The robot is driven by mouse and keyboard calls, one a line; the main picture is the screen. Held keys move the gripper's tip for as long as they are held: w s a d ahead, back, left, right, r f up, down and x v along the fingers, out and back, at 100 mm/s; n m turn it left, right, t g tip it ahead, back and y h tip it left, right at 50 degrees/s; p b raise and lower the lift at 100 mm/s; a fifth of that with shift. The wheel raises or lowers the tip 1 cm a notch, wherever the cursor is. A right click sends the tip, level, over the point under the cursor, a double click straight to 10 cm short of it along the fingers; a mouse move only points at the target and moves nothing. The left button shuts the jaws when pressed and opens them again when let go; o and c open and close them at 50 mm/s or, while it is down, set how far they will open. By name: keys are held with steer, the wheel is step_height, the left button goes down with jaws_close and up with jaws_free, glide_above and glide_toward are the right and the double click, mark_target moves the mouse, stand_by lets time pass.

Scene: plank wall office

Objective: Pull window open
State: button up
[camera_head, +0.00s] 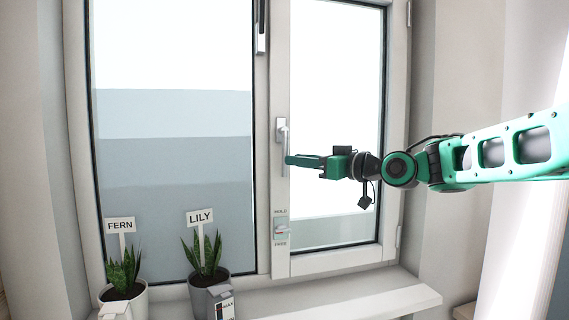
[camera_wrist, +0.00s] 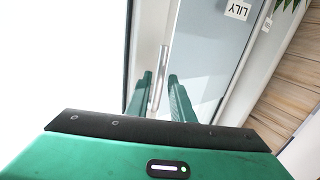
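The window is a white-framed casement with a tall right sash (camera_head: 335,110) that sits flush in its frame and looks closed. Its silver handle (camera_head: 283,140) is on the sash's left stile, with the grip hanging down. My gripper (camera_head: 292,160) reaches in from the right, with its green fingertips at the lower part of the handle. In the wrist view the two fingers (camera_wrist: 160,98) are apart, and the handle (camera_wrist: 159,78) shows between them. A gap shows beside the right finger; contact is not clear.
A HOLD/FREE switch (camera_head: 281,229) sits on the stile below the handle. The fern pot (camera_head: 125,296) and lily pot (camera_head: 210,294) stand on the sill at the left. The sill (camera_head: 370,302) below the right sash is bare.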

steer(key=shift+x, duration=2.7)
steer(key=shift+c, duration=0.3)
jaws_close()
